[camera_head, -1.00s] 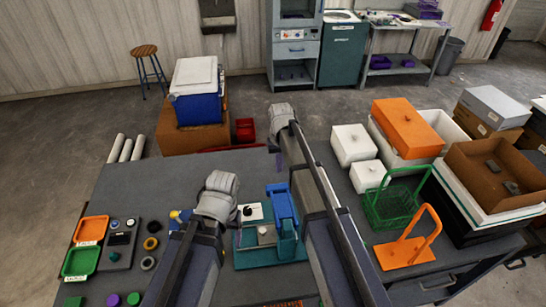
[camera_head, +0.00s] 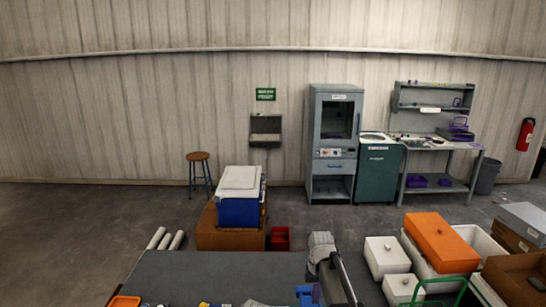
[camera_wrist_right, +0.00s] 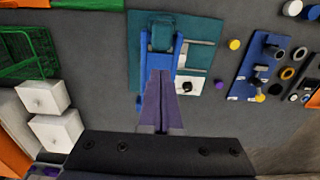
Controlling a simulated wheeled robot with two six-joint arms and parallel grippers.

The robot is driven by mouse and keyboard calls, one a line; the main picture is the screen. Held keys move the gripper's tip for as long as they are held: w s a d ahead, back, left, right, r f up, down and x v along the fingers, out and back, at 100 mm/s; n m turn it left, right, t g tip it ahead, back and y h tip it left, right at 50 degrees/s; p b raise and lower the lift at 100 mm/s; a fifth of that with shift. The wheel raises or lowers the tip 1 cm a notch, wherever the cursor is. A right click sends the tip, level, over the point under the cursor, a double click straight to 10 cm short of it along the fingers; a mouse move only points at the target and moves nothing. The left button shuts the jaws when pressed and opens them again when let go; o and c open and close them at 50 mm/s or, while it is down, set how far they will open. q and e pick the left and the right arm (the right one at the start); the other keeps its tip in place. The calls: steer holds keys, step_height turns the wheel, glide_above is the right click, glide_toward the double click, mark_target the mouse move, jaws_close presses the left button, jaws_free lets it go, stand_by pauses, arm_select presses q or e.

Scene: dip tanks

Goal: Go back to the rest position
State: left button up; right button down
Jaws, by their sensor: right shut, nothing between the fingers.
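My right gripper (camera_wrist_right: 162,85) shows in the right wrist view, its two fingers together with nothing between them. It is above the grey table, and its fingertips overlap the view of a blue fixture (camera_wrist_right: 180,60) on a teal mat (camera_wrist_right: 202,85). I cannot tell the height of the gap. In the head view, my right arm rises at the bottom centre, over the table (camera_head: 215,268). My left gripper is not in view.
White lidded boxes (camera_head: 385,258) and an orange box (camera_head: 440,243) stand on the right. A green wire basket (camera_wrist_right: 25,45) is beside white boxes in the wrist view. A blue cooler (camera_head: 238,211) on a brown box stands behind the table. Small parts lie on a blue board (camera_wrist_right: 258,66).

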steer(key=s, duration=0.1)
steer(key=s+b, duration=0.1)
steer(key=f, duration=0.1)
steer(key=shift+s+a, duration=0.35)
steer(key=shift+s, duration=0.05)
steer(key=shift+s+a+f+b, duration=0.2)
steer(key=shift+f+b, duration=0.2)
steer(key=shift+f, duration=0.05)
steer(key=shift+s+a+f+b, duration=0.15)
steer(key=shift+a+f+b, duration=0.05)
steer(key=shift+f+b, duration=0.25)
arm_select(q)
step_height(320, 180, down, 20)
steer(key=b, duration=1.7)
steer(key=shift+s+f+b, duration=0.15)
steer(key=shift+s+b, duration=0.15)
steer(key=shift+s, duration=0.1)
arm_select(e)
steer(key=s+a+f+n, duration=0.2)
steer(key=s+a+f, duration=0.1)
steer(key=s+f, duration=0.5)
steer(key=s+a+f+n+h, duration=0.1)
steer(key=s+a+f, duration=0.2)
steer(key=s+f, duration=0.6)
steer(key=s, duration=0.5)
steer(key=shift+s+a+f+n, duration=0.2)
steer(key=shift+s+n, duration=0.1)
steer(key=shift+n, duration=0.1)
